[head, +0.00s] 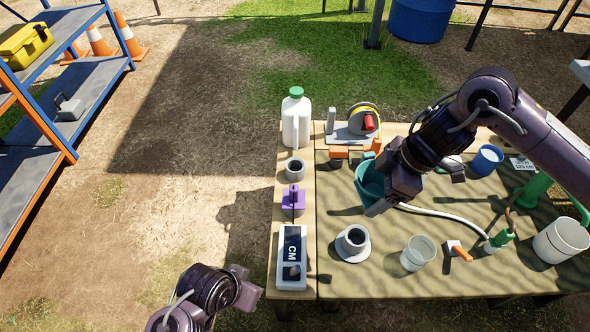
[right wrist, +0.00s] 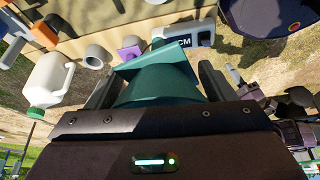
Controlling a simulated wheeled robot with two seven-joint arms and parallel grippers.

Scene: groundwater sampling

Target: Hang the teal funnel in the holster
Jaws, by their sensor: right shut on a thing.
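The teal funnel (head: 369,180) is in my right gripper (head: 383,194), above the table's left half, and partly hidden by the gripper. In the right wrist view the funnel (right wrist: 160,80) lies between the two dark fingers of the gripper (right wrist: 160,88), which are shut on it. No holster is plainly recognisable. A grey ring-shaped holder (head: 295,168) at the table's left edge and a dark-mouthed grey cup on a pale round base (head: 353,242) both show; I cannot tell which is the holster. My left gripper (head: 248,290) is off the table at the lower left; its fingers are unclear.
A white jug (head: 296,122), a purple block (head: 293,200) and a CM meter (head: 291,250) line the table's left edge. An orange-and-grey reel (head: 362,122) stands behind the funnel. A clear beaker (head: 418,253), a white hose (head: 445,217) and a white bucket (head: 561,240) lie rightward.

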